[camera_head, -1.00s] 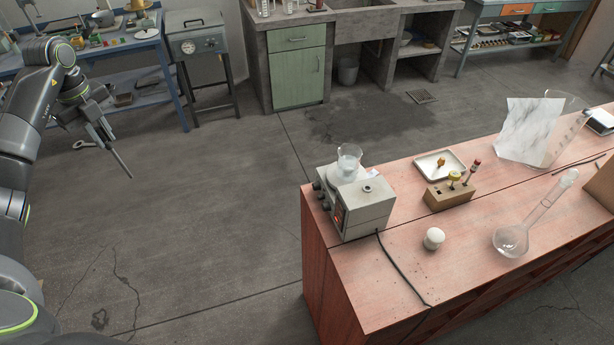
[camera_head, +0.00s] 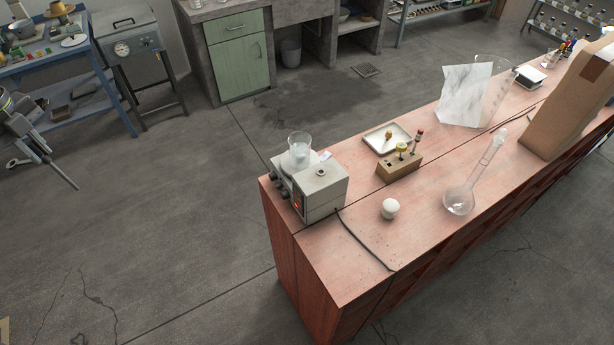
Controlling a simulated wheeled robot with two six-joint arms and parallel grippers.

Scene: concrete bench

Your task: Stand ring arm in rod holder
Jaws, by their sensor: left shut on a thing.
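The ring arm (camera_head: 67,179), a thin grey rod, slants down to the right over the floor at the far left. A small ring end (camera_head: 18,162) shows beside the gripper. My left gripper (camera_head: 40,148) is shut on the ring arm, well away from the bench. A wooden block (camera_head: 400,166) with holes stands on the red bench, with small coloured-top items in it. A grey device (camera_head: 317,193) with a small round dark socket on top stands at the bench's near left corner. I cannot tell for sure which is the rod holder. My right gripper is out of view.
The red bench (camera_head: 330,255) also bears a beaker (camera_head: 299,150), a white tray (camera_head: 378,144), a white round item (camera_head: 390,208), a flask (camera_head: 460,200), a marbled sheet (camera_head: 463,93) and a cardboard piece (camera_head: 565,110). A black cable crosses its front. Floor between gripper and bench is clear.

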